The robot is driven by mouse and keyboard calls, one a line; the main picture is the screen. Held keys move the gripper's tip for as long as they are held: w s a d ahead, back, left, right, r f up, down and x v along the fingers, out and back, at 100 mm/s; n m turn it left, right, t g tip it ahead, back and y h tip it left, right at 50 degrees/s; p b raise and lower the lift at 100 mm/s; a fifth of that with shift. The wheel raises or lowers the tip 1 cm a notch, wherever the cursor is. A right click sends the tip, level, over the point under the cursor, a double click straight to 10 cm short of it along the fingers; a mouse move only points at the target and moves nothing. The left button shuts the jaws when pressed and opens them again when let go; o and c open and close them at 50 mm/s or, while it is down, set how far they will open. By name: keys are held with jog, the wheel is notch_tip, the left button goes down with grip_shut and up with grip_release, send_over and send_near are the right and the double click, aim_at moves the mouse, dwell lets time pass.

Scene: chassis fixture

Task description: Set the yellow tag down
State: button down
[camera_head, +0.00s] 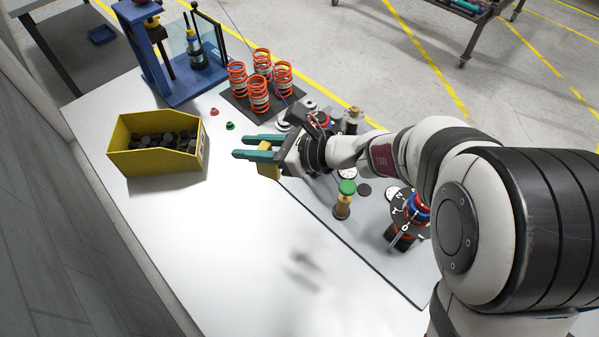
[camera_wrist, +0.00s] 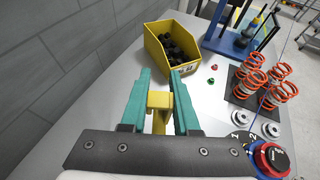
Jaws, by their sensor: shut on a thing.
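The yellow tag (camera_wrist: 159,99) is between the teal fingers of my gripper (camera_wrist: 160,95) in the wrist view. It also shows below the fingers in the head view (camera_head: 268,171). My gripper (camera_head: 258,147) is shut on the tag and holds it above the white table (camera_head: 210,240). A blurred shadow lies on the table to the lower right of the gripper in the head view. The far side of the tag is hidden by the fingers.
A yellow bin (camera_head: 150,163) of dark parts stands left of my gripper. Orange springs (camera_head: 259,92) stand on a dark plate behind. A blue stand (camera_head: 165,60) is at the back. The table's front left is clear.

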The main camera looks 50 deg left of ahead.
notch_tip(320, 180, down, 17)
jog(key=shift+f, duration=0.15)
jog(key=shift+f, duration=0.15)
jog(key=c, duration=0.7)
grip_release()
jog(key=shift+o, duration=0.2)
